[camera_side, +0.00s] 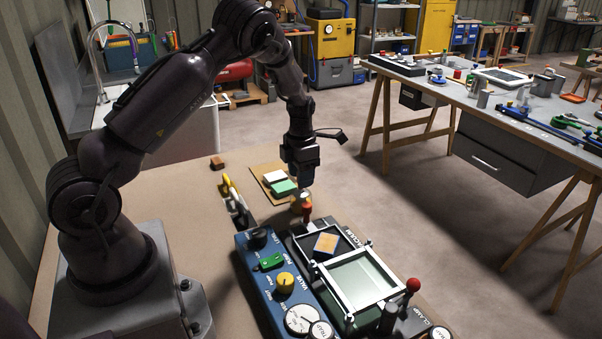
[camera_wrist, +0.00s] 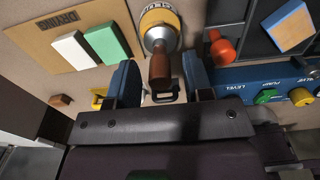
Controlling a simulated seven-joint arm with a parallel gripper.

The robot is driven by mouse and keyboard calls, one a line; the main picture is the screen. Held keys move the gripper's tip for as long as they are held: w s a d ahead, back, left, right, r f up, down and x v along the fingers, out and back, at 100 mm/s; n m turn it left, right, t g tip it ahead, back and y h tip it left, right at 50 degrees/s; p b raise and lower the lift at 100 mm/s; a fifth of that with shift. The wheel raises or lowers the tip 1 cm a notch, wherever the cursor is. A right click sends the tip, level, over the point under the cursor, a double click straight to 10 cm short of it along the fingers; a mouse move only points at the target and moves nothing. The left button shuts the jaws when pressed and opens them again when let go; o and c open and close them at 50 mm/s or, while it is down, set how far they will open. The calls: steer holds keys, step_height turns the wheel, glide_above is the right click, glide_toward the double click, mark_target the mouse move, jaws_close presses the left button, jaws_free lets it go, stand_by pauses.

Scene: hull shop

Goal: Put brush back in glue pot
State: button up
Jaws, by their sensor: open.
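The brush (camera_wrist: 160,68) shows in the wrist view with a brown wooden handle and a silvery ferrule. Its handle stands between my gripper's two blue fingers, with gaps on both sides. The glue pot (camera_wrist: 173,16), with a yellow-orange band, is just beyond the fingertips. The brush's ferrule end overlaps the pot's mouth in the picture; its bristles are hidden and I cannot tell how deep they reach. My gripper (camera_wrist: 160,80) is open.
A red knob (camera_wrist: 222,50) stands close right of my right finger. The blue valve panel (camera_side: 262,270) and clamp frame (camera_side: 365,283) lie nearer the side camera. A brown board (camera_wrist: 72,35) holds a white block and a green block (camera_wrist: 107,43). The bench left of these is mostly clear.

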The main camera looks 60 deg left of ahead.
step_height(320, 180, up, 12)
steer(key=s+d+r+m+t+h, duration=0.15)
steer(key=s+d+r+m, duration=0.25)
steer(key=d+r+m, duration=0.5)
steer(key=s+d+r+m+t, duration=0.1)
steer(key=s+d+m, duration=0.3)
steer(key=m, duration=0.5)
steer(key=s+d+r+m+t+y, duration=0.1)
steer(key=s+d+r+m, duration=0.1)
steer(key=s+d+m, duration=0.2)
steer(key=s+d+r+m+t, duration=0.2)
steer(key=s+d+m, duration=0.2)
steer(key=s+m, duration=0.5)
steer(key=m, duration=0.5)
steer(key=shift+d+r, duration=0.25)
steer(key=shift+y, duration=0.25)
